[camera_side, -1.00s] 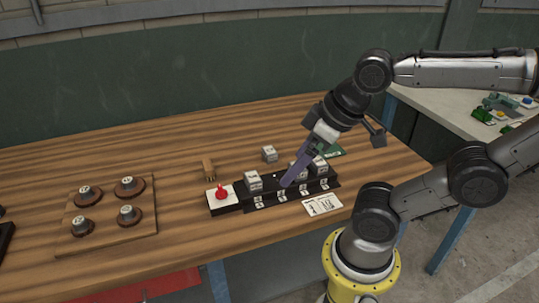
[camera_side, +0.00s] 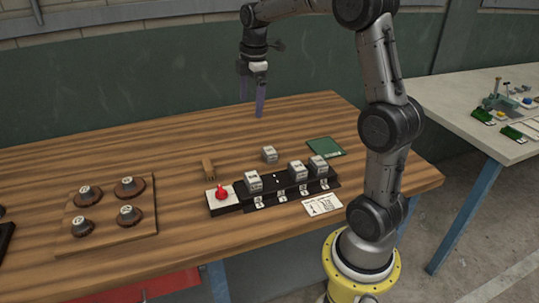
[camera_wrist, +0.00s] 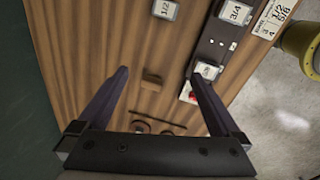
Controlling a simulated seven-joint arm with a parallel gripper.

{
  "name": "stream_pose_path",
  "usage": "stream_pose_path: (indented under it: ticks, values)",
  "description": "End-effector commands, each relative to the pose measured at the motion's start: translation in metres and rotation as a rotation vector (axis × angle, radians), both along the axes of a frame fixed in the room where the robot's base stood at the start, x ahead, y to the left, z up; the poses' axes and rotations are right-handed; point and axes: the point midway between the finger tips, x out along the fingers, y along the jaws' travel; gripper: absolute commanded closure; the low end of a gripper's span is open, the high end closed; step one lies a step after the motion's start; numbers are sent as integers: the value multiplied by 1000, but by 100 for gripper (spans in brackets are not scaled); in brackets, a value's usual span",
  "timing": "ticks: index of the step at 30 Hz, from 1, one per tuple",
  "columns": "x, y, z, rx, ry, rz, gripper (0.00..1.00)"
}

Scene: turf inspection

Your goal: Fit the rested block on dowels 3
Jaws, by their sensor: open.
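A pale block (camera_side: 269,154) rests on the wooden table behind the black base; in the wrist view it is the block marked 1/2 (camera_wrist: 165,9). The black base (camera_side: 274,191) carries three similar blocks: one at the left (camera_side: 253,181), one right of the middle (camera_side: 298,171), one at the right end (camera_side: 318,165). Small light dots, apparently dowel tops, show in the gap (camera_side: 276,178) between the left and middle-right blocks; they also show in the wrist view (camera_wrist: 222,43). My gripper (camera_side: 253,101) is open and empty, high above the table's back, left of the rested block.
A red knob (camera_side: 221,192) sits on a white plate at the base's left end. A small wooden piece (camera_side: 208,169) stands behind it. A board with several round knobs (camera_side: 108,212) lies left. A green card (camera_side: 319,147) and white label card (camera_side: 322,205) lie near the base.

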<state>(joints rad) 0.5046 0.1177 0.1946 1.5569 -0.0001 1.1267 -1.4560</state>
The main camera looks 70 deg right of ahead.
Motion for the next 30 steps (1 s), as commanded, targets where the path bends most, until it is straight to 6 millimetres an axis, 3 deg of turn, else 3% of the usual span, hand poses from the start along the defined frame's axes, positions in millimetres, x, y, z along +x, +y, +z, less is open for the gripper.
stream_pose_path:
  ticks: [1,3,9,13,24,30]
  values:
    - [2,-21,-18,17,30,-37,0]
    - [0,-43,-38,38,62,-82,0]
    - [-16,-73,-75,82,124,-159,0]
    - [-19,-75,-87,84,125,-168,0]
    - [-18,-74,-150,83,125,-166,0]
    - [-18,-74,-162,82,123,-166,0]
